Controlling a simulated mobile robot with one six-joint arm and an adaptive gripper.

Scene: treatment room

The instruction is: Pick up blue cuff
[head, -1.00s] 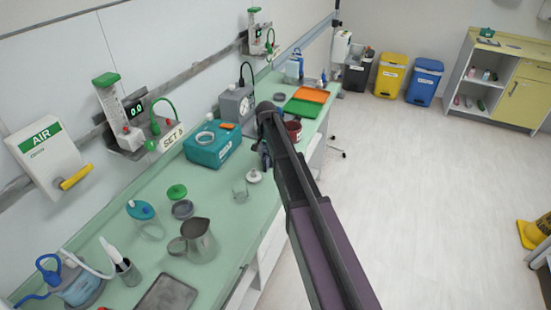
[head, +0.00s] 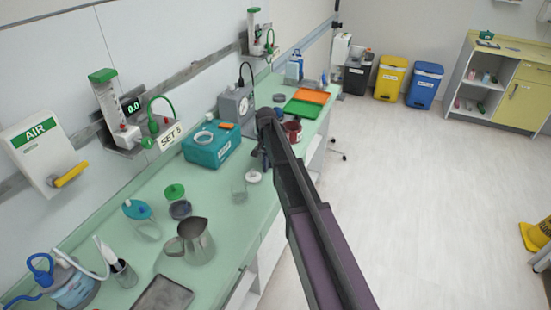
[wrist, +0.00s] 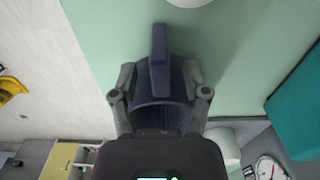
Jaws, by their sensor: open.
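The blue cuff (wrist: 160,60) is dark navy, a rounded band with an upright tab, and lies on the green counter in the wrist view. My gripper (wrist: 160,82) is open, with one finger on each side of the cuff. Whether the fingers touch it cannot be told. In the head view my gripper (head: 264,152) is low over the counter near its front edge, beside the teal box. My arm hides most of the cuff there.
The teal box (head: 212,150) stands left of my gripper, with a white-lidded glass jar (head: 240,188) in front. A dark red pot (head: 293,131) and orange tray (head: 313,96) lie beyond. A metal jug (head: 198,240) stands nearer.

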